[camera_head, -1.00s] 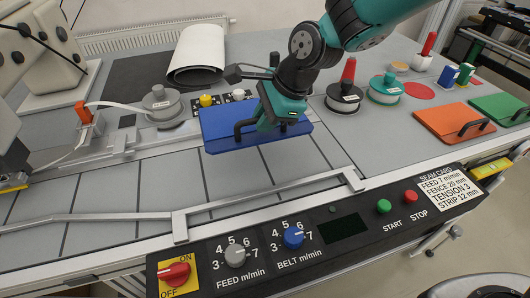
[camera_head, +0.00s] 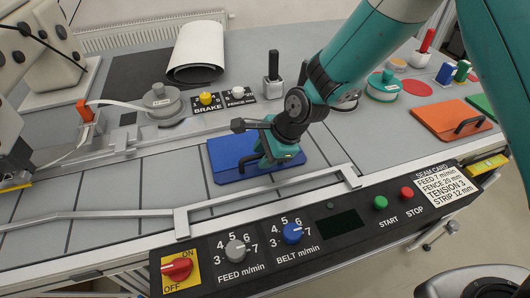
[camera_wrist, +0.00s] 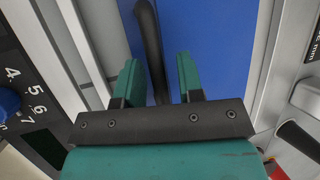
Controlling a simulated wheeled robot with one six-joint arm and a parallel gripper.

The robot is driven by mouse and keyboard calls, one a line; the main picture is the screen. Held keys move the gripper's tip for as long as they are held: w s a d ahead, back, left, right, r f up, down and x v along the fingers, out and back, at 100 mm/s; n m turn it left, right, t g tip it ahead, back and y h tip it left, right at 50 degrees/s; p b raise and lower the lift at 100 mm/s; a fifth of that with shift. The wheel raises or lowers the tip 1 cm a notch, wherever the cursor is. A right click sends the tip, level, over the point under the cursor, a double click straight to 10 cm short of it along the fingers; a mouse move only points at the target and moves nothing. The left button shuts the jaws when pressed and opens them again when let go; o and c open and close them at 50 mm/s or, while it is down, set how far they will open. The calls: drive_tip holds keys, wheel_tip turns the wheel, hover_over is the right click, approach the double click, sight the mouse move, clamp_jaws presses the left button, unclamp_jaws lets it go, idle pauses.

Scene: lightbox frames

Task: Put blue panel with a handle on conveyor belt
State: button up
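The blue panel (camera_head: 228,172) lies flat on the grey segmented conveyor belt (camera_head: 135,200), between the fence bars. Its black handle (camera_head: 246,161) stands up from its top face, partly hidden by my gripper. My gripper (camera_head: 268,160) is over the panel's right part. In the wrist view, the blue panel (camera_wrist: 218,50) fills the middle and the black handle (camera_wrist: 150,45) passes between the two teal fingers of my gripper (camera_wrist: 158,78). The fingers stand apart, with a visible gap between the handle and the right finger.
A control panel with knobs (camera_head: 291,233) runs along the front edge. A metal rail (camera_head: 265,200) lies in front of the blue panel. Behind stand a black-handled block (camera_head: 273,85) and a grey spool (camera_head: 162,103). An orange panel (camera_head: 450,118) lies at the right.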

drive_tip(key=b+v, duration=0.2)
drive_tip(key=v, duration=1)
drive_tip(key=s+d+r+n, duration=0.4)
drive_tip(key=s+n, duration=0.6)
drive_tip(key=s+d+r+n+g+h, duration=0.1)
drive_tip(key=s+d+r+n, duration=0.3)
drive_tip(key=s+n, duration=0.6)
drive_tip(key=shift+s+r+n+g, duration=0.3)
drive_tip(key=shift+r+n, duration=0.4)
drive_tip(key=shift+d, duration=0.15)
